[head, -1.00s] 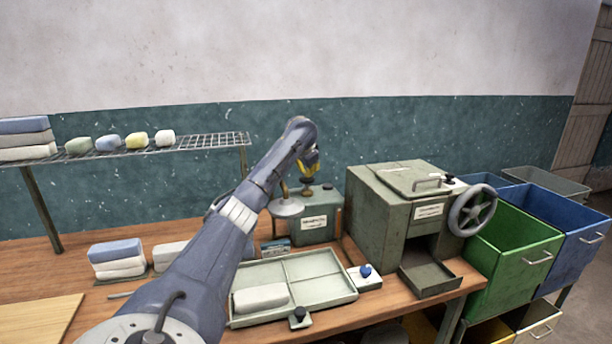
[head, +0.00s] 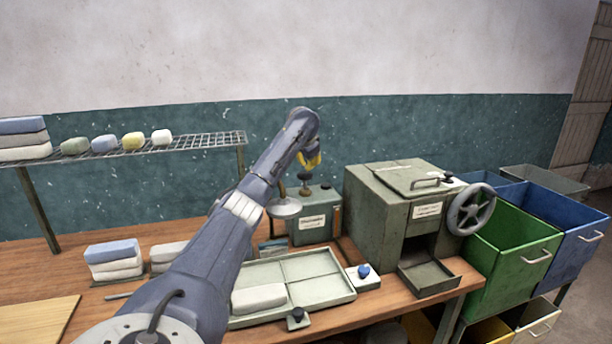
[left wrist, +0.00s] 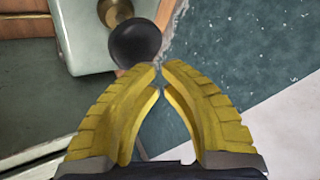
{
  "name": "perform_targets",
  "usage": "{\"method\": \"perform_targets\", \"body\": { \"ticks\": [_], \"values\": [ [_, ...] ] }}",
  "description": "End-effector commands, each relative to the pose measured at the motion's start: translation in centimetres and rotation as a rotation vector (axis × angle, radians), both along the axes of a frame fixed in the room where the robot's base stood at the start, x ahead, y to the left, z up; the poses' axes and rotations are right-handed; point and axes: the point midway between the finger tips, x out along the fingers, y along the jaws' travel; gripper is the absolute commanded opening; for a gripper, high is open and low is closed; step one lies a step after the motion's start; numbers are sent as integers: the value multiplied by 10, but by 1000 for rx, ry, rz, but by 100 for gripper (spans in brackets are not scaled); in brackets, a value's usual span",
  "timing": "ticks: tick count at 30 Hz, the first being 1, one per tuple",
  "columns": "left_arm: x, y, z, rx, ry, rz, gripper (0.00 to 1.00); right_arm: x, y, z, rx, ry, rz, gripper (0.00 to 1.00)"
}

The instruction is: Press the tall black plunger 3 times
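The tall black plunger (head: 305,184) stands upright on top of a green-grey labelled box (head: 308,228) at the back of the bench. In the left wrist view its round black knob (left wrist: 136,44) sits on a brass stem just past my fingertips. My left gripper (head: 312,163) is above the plunger, apart from it in the head view. Its yellow fingers (left wrist: 160,70) have tips nearly together, with nothing between them. My right gripper is not in view.
A green-grey machine with a handwheel (head: 400,215) stands right of the box. A divided tray (head: 345,292), a blue button (head: 364,271) and a small black knob (head: 297,313) lie in front. A wire shelf (head: 215,140) is at left.

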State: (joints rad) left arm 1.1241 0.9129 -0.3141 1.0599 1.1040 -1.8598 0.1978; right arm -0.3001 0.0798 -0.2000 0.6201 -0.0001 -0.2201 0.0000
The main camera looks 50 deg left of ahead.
Motion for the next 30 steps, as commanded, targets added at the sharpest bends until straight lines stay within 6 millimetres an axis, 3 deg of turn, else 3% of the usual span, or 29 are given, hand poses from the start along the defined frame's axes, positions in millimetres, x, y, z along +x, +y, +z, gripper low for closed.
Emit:
{"method": "perform_targets", "body": {
  "ticks": [12,30],
  "values": [
    [-1,2,30,0,-2,3,0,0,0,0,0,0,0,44],
    [-2,3,32,1,-3,4,0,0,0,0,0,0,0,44]
  ]
}}
